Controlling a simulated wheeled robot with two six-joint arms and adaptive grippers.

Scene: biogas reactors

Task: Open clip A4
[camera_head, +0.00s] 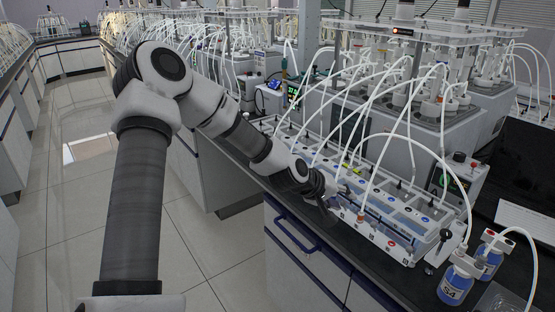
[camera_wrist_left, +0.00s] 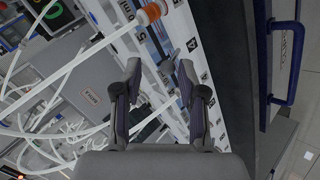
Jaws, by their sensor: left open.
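My left gripper (camera_head: 328,196) is at the near long side of a white rack (camera_head: 395,243) with several compartments on the bench. In the left wrist view my left gripper (camera_wrist_left: 161,68) is open, its two fingers apart and pointing at the rack's labelled front strip (camera_wrist_left: 193,45). A small grey lever-like piece (camera_wrist_left: 175,56), possibly a clip, shows between and just beyond the fingertips, apart from both. The labels are small and tilted, so I cannot tell for sure which one is A4. In the head view my gripper hides this part of the rack.
White tubes (camera_wrist_left: 75,62) arch over the rack, and one ends in an orange-ringed connector (camera_wrist_left: 153,11) just beyond the fingers. Blue bottles (camera_head: 455,287) stand at the rack's right end. A drawer handle (camera_head: 292,235) juts out below the bench edge. The floor (camera_head: 215,245) is clear.

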